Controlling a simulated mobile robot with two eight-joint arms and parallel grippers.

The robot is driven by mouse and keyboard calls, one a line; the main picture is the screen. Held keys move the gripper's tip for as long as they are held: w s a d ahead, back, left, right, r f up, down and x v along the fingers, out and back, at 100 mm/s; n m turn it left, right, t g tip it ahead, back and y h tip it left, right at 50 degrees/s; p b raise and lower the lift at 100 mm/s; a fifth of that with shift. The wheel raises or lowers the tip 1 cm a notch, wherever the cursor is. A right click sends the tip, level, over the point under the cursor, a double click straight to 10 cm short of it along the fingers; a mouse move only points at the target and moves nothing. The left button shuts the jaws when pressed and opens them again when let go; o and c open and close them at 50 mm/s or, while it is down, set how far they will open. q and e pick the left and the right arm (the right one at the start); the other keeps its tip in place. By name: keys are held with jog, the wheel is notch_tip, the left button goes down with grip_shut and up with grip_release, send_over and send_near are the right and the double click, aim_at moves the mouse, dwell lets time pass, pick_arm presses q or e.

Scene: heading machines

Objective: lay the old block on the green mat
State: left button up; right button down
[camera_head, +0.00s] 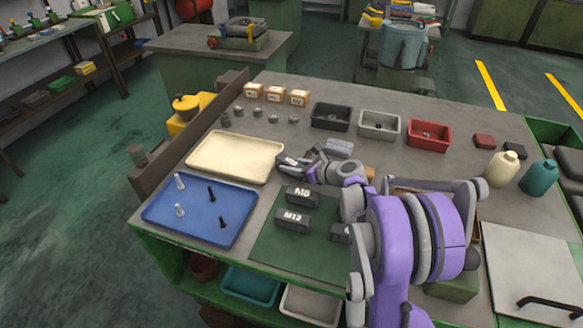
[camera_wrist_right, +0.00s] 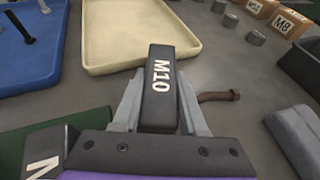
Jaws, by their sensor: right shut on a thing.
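My right gripper (camera_head: 312,163) is shut on a dark block marked M10 (camera_wrist_right: 158,90), which also shows in the head view (camera_head: 289,160). It holds the block between the cream tray and the green mat (camera_head: 285,252), near the mat's far edge. Two dark blocks lie on the mat, one (camera_head: 302,196) with a label that looks like M8 and one marked M12 (camera_head: 292,219). Another dark block (camera_head: 340,233) is on the mat, partly hidden by my arm. My left gripper is not in view.
The cream tray (camera_head: 222,166) and the blue tray (camera_head: 180,222) with several bolts lie left. A brown bolt (camera_wrist_right: 222,97) lies beside the held block. A grey block (camera_head: 338,148) lies behind my gripper. The mat's front left part is bare.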

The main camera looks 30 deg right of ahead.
jog(key=shift+f, duration=0.35)
jog(key=shift+f, duration=0.2)
jog(key=shift+c, duration=2.2)
grip_release()
jog(key=shift+r, duration=0.1)
jog(key=shift+r, duration=0.1)
